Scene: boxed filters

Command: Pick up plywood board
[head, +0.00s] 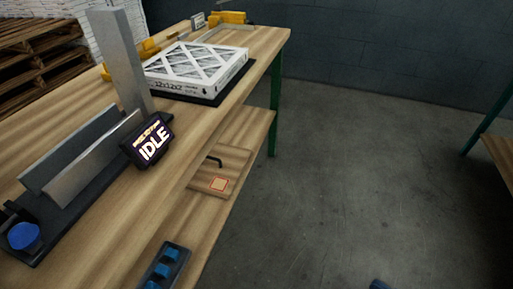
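My gripper is not clearly in view, and nothing is seen touching the board.
The workbench (215,116) carries a boxed filter (196,72), a metal channel fixture (85,165) with a blue knob (23,236), and a display reading IDLE (147,140). A blue-button panel (165,268) is at the bottom.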

